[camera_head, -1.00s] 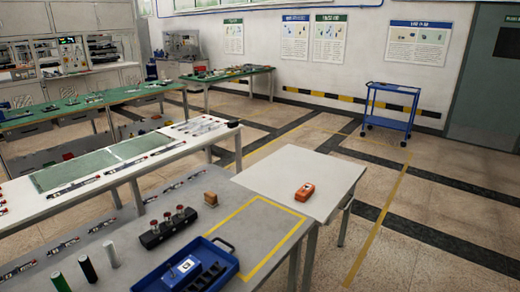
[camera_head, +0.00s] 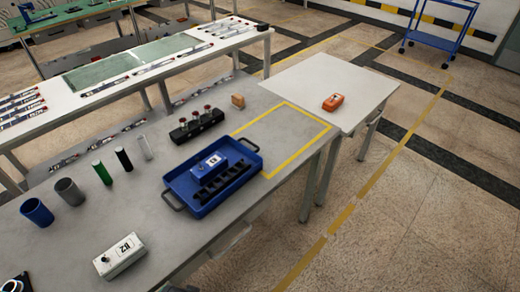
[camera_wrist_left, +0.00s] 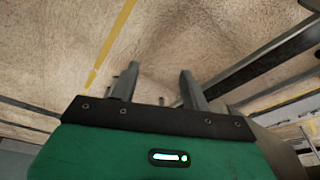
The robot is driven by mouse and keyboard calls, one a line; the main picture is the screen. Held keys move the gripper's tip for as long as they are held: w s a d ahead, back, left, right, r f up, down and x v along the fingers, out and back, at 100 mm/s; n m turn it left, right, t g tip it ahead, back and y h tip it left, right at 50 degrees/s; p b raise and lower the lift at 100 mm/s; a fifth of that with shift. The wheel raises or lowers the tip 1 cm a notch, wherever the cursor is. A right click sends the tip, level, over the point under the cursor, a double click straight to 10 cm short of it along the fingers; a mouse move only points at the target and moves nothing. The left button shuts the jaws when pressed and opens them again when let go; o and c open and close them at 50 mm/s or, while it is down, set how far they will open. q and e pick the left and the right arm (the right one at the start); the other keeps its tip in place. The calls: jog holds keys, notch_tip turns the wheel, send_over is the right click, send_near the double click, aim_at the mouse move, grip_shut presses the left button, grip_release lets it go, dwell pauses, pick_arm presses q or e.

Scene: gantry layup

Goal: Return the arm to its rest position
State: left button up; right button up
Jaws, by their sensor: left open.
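My left gripper (camera_wrist_left: 158,84) shows in the left wrist view. Its two grey fingers stand apart with nothing between them. Beyond them is speckled floor with a yellow line, and table framing is at the right. I cannot make out my left gripper clearly in the head view. My right gripper is in neither view.
A grey table (camera_head: 90,222) holds a blue tray (camera_head: 217,206) with a blue box, a white box (camera_head: 119,257), a black rack (camera_head: 197,126) and several cylinders. An orange device (camera_head: 333,102) lies on a white table (camera_head: 290,85). Open floor is at the right.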

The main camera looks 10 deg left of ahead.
pick_arm(q)
jog(key=s+f, duration=0.3)
jog(key=f, duration=0.7)
jog(key=s+f, duration=0.3)
jog(key=f, duration=0.7)
jog(key=s+a+f+g+b, duration=0.1)
jog(key=s+a+f, duration=0.3)
jog(key=s+f, duration=1)
jog(key=shift+s+f+g+b, duration=0.15)
jog(key=shift+s+g+b, duration=0.25)
jog(key=shift+s, duration=0.6)
